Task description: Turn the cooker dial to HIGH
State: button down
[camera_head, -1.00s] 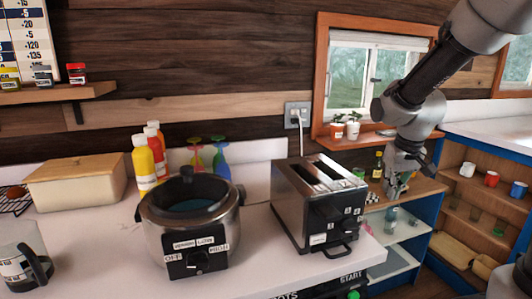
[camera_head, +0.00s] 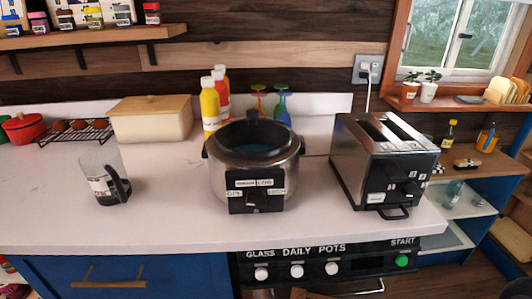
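The cooker (camera_head: 254,165) is a round silver pot with a black rim and lid handle. It stands on the white counter, left of the toaster. Its black front panel carries the dial (camera_head: 257,200), a small dark knob with white labels around it. The label words are too small to read surely, and I cannot tell which one the dial points at. My gripper is out of the picture.
A silver toaster (camera_head: 385,165) stands close right of the cooker. A jug (camera_head: 104,178) stands to the left, with clear counter (camera_head: 165,205) between. Sauce bottles (camera_head: 211,106), green and blue glasses (camera_head: 283,105) and a bread box (camera_head: 152,119) stand behind. Knobs (camera_head: 297,271) line the front below.

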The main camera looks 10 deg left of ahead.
aim_at(255, 198)
jog(key=k+u, duration=0.15)
jog(key=u, duration=0.95)
